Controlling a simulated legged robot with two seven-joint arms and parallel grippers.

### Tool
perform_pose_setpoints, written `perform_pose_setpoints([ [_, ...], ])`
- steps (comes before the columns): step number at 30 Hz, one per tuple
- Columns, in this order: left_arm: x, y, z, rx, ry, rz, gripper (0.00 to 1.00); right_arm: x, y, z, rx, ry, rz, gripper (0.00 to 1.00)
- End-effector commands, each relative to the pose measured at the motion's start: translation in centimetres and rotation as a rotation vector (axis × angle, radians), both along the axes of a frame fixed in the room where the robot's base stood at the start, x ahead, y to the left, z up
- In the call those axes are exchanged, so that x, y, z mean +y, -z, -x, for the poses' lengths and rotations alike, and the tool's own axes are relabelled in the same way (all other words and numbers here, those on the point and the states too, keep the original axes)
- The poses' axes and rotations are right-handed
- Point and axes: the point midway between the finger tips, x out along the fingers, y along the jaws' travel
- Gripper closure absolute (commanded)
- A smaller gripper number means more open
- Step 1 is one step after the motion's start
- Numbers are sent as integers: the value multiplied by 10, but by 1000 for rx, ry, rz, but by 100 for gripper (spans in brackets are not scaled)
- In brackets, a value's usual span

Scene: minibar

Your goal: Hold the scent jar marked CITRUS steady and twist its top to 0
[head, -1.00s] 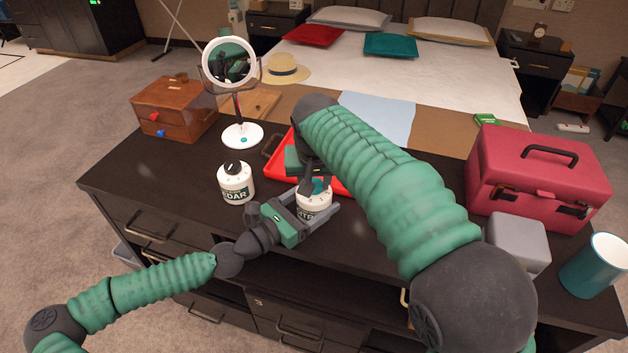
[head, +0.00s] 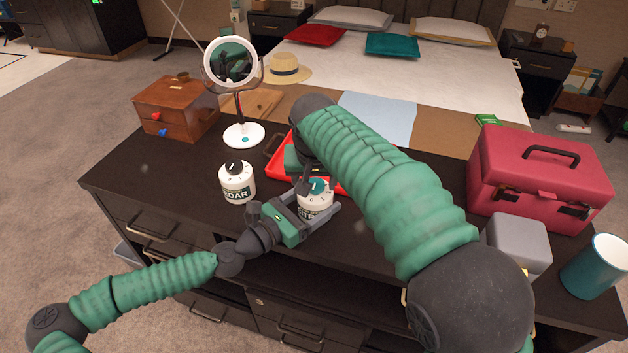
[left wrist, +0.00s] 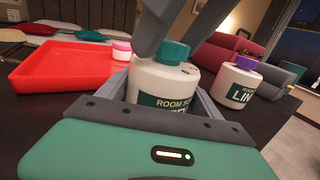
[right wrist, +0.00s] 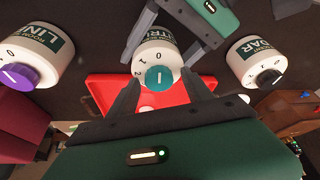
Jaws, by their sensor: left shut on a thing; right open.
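The CITRUS jar (head: 313,205) is white with a dark green label and a teal top (right wrist: 160,78). It stands upright on the dark cabinet top. My left gripper (head: 310,208) is shut around its body; the left wrist view shows the jar (left wrist: 160,85) between the fingers. My right gripper (right wrist: 165,95) is open above the jar, its fingers on either side of the teal top. I cannot tell whether they touch it. The top has a white line, and small numerals show on the jar's face around it.
The CEDAR jar (head: 236,184) with a black top stands to the left. The LINEN jar (right wrist: 35,55) with a purple top stands on the other side. A red tray (head: 277,165) lies behind. A mirror (head: 243,135), pink case (head: 535,185) and teal mug (head: 590,268) are farther out.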

Motion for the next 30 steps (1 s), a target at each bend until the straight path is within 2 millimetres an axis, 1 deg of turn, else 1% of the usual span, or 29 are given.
perform_pose_setpoints([
  [2,0,0,0,1,1,0,74,0,-1,0,0,0,0,41],
  [5,0,0,0,1,1,0,74,0,-9,3,-2,0,0,41],
  [8,0,0,0,1,1,0,74,1,-27,10,-4,-1,-2,41],
  [12,0,0,1,1,1,0,74,1,-62,25,-4,-1,-2,41],
  [15,0,1,1,1,1,0,74,1,-84,34,-3,-1,-2,41],
  [18,0,1,0,1,2,0,74,1,-99,40,-1,0,0,41],
  [22,0,0,0,1,1,0,74,1,-109,44,1,0,1,41],
  [30,0,0,0,0,1,0,74,1,-110,45,1,0,1,41],
])
